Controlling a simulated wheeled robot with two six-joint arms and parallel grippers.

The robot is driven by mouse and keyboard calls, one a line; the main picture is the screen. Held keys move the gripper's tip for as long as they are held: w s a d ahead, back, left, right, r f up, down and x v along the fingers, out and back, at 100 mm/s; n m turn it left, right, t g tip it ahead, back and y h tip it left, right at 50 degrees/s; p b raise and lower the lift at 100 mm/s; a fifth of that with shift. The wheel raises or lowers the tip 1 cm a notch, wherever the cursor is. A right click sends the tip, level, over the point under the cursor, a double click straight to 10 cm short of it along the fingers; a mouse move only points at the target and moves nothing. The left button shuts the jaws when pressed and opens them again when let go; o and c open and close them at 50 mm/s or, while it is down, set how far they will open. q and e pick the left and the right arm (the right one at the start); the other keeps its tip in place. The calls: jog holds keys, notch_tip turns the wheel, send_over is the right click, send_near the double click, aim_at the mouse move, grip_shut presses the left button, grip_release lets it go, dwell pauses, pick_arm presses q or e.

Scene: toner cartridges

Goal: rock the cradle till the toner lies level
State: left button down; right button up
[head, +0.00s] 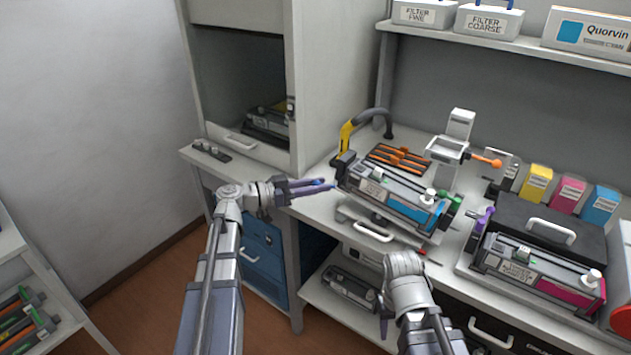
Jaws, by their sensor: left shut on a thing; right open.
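A grey toner cartridge with a cyan label (392,194) lies in the cradle (385,222) on the bench. Its left end looks slightly higher than its right, but I cannot tell the tilt surely. My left gripper (318,186) is at the cradle's left end, shut on a small blue grip there, mostly covered by the fingers. My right gripper (383,314) is open, hanging low in front of the bench, apart from the cradle and partly hidden by its own wrist. The toner level inside the cartridge is not visible.
A magenta-labelled cartridge (535,274) lies in a tray at right, before a dark case (538,222). A yellow-black hose nozzle (347,136) and orange tools (399,157) sit behind the cradle. A cupboard wall (335,80) rises at left.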

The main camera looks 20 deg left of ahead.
pick_arm(q)
jog(key=shift+d+r+m+p, duration=0.15)
jog(key=shift+r+m+p, duration=0.2)
jog(key=shift+r, duration=0.2)
pick_arm(e)
jog(key=shift+r, duration=0.85)
pick_arm(q)
jog(key=c, duration=0.6)
grip_release()
jog(key=shift+s, duration=0.1)
jog(key=shift+p+v, duration=0.4)
jog(key=shift+v, duration=3.45)
pick_arm(e)
jog(key=shift+r, duration=0.35)
pick_arm(q)
jog(key=shift+r, duration=0.1)
